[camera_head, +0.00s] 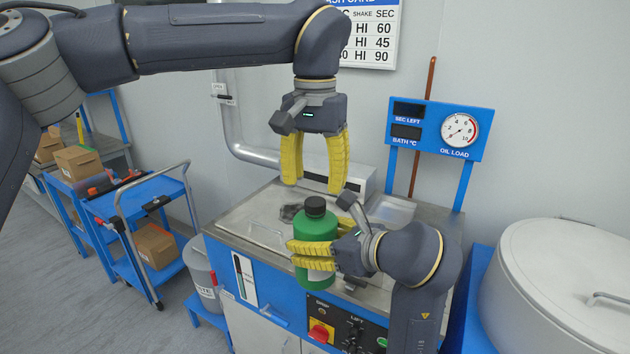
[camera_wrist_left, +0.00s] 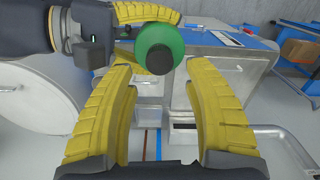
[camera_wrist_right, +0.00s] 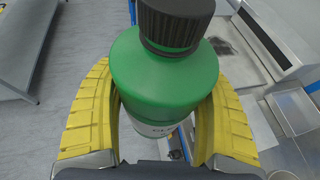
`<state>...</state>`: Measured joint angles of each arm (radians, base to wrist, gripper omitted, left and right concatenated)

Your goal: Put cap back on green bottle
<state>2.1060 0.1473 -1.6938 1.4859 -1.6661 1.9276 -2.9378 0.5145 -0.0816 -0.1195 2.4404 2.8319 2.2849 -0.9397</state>
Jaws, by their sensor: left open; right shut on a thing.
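The green bottle (camera_head: 315,232) is upright above the blue machine's front edge. My right gripper (camera_head: 312,256) is shut around its body from the right. The black ribbed cap (camera_head: 315,207) sits on the bottle's neck; in the right wrist view the cap (camera_wrist_right: 174,24) covers the neck, and I cannot tell how tightly it is on. My left gripper (camera_head: 313,188) is open and empty, pointing down just above the cap and apart from it. In the left wrist view the cap (camera_wrist_left: 160,59) shows beyond the fingertips, near the middle between them.
The steel-topped blue machine (camera_head: 253,215) lies below and behind the bottle. A gauge panel (camera_head: 437,128) stands behind it. A large white drum (camera_head: 560,275) is at right. A blue cart (camera_head: 130,205) with boxes and a grey bucket (camera_head: 203,280) are at left. Open air surrounds the bottle's left side.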

